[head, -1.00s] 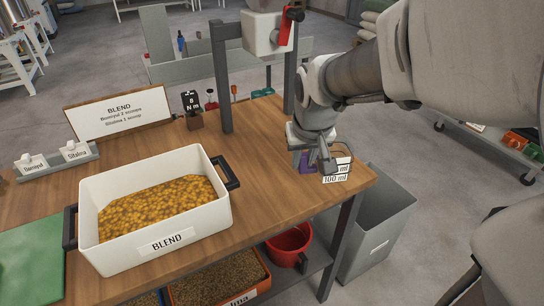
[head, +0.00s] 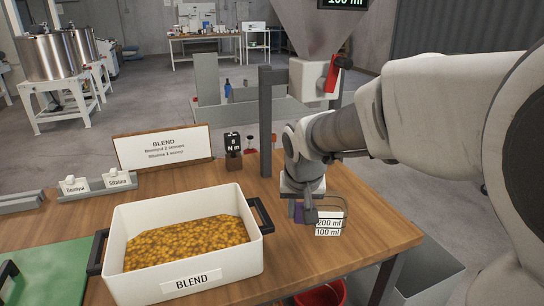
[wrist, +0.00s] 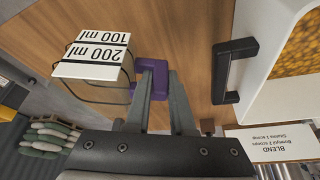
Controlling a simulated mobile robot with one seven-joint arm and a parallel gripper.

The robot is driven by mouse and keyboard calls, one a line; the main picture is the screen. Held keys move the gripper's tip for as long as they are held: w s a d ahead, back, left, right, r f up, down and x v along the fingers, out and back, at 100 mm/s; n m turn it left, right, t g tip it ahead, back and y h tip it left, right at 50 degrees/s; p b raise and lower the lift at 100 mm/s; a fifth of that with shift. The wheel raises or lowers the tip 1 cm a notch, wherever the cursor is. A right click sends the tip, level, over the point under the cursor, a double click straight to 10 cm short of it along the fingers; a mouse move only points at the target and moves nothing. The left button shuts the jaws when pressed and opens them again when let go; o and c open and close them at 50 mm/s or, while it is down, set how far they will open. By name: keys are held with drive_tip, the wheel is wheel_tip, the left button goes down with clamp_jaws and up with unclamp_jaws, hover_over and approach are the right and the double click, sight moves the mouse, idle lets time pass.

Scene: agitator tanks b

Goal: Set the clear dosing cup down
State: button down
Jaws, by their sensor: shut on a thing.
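The clear dosing cup (head: 329,213) has a thin outline, white 200 ml and 100 ml marks and a purple handle. My gripper (head: 305,216) is shut on the purple handle, with the cup to its right in the head view. The wrist view shows the fingers (wrist: 157,88) on the purple handle (wrist: 152,75) and the cup's white marked panel (wrist: 93,56) at left. The cup is over the bare right part of the wooden table (head: 372,232). I cannot tell whether its base touches the wood.
A white BLEND tub (head: 190,284) with yellow-brown grains and black handles stands left of the cup. A hopper (head: 318,25) with a red lever and a grey post (head: 265,120) stand behind. A BLEND sign (head: 163,146) is at back left. Wood at front right is clear.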

drive_tip(key=shift+w+f+b, duration=0.1)
drive_tip(key=shift+f+b, duration=0.65)
drive_tip(key=shift+f, duration=1.3)
drive_tip(key=shift+f, duration=0.1)
drive_tip(key=shift+f, duration=0.15)
drive_tip(key=c, duration=0.8)
unclamp_jaws()
drive_tip(key=shift+o, duration=0.2)
drive_tip(key=p+v, duration=0.3)
drive_tip(key=v, duration=0.8)
drive_tip(key=s+d, duration=0.3)
drive_tip(key=s, duration=0.5)
drive_tip(key=s+d+r+t, duration=0.1)
drive_tip(key=s+d, duration=0.2)
drive_tip(key=s, duration=0.6)
drive_tip(key=shift+d+n, duration=0.25)
drive_tip(key=shift+n, duration=0.15)
